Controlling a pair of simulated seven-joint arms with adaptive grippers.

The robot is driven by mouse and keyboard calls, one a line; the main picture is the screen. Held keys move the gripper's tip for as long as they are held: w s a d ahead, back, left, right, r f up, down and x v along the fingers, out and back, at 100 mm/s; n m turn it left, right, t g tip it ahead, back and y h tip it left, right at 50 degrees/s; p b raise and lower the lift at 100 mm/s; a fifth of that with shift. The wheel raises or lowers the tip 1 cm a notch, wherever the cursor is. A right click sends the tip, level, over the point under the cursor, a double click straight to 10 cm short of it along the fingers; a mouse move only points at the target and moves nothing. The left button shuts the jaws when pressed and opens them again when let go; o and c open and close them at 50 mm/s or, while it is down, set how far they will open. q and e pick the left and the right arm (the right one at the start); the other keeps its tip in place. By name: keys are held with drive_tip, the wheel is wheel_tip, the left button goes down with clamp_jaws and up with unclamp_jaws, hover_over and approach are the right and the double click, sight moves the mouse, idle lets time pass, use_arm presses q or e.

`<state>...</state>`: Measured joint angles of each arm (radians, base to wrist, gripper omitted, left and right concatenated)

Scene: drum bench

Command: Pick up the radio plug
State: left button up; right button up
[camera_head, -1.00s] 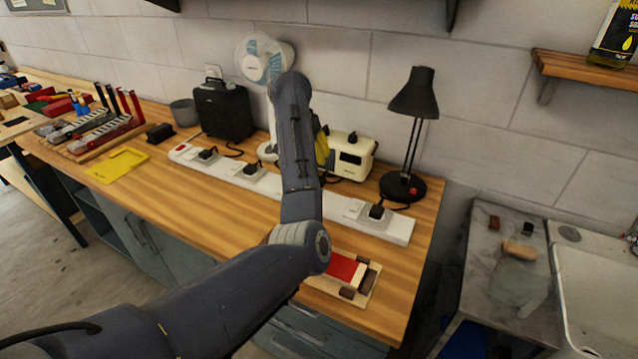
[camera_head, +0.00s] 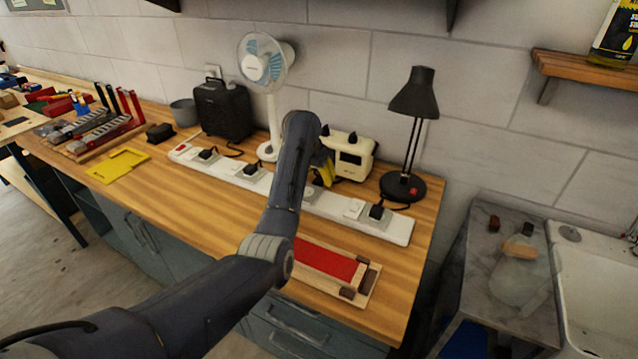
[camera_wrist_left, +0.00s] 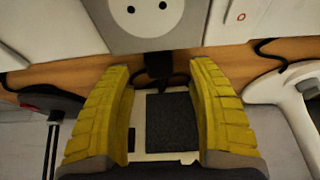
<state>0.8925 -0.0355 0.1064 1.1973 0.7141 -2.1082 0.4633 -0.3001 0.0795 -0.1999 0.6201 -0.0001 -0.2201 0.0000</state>
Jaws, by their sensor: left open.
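My left gripper (camera_head: 322,174), with yellow finger pads, points down between the power strip and the cream radio (camera_head: 351,156); my arm hides part of it. In the left wrist view my left gripper (camera_wrist_left: 160,68) is open. A small dark piece with a cord, perhaps the radio plug (camera_wrist_left: 158,66), shows between the fingertips, next to a grey socket with two holes (camera_wrist_left: 147,10). I cannot tell whether the fingers touch it. A dark textured square on a cream surface lies between the fingers lower down. My right gripper is not in view.
The white power strip (camera_head: 228,168) holds several dark plugs. The black lamp (camera_head: 403,187) stands right of the radio, the white fan (camera_head: 265,66) left of it. A red block on a wooden board (camera_head: 328,262) lies in front. Bare wood (camera_head: 190,205) lies left of my arm.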

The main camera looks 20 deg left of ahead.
use_arm(q)
drive_tip(key=shift+x, duration=1.45)
drive_tip(key=c, duration=1.3)
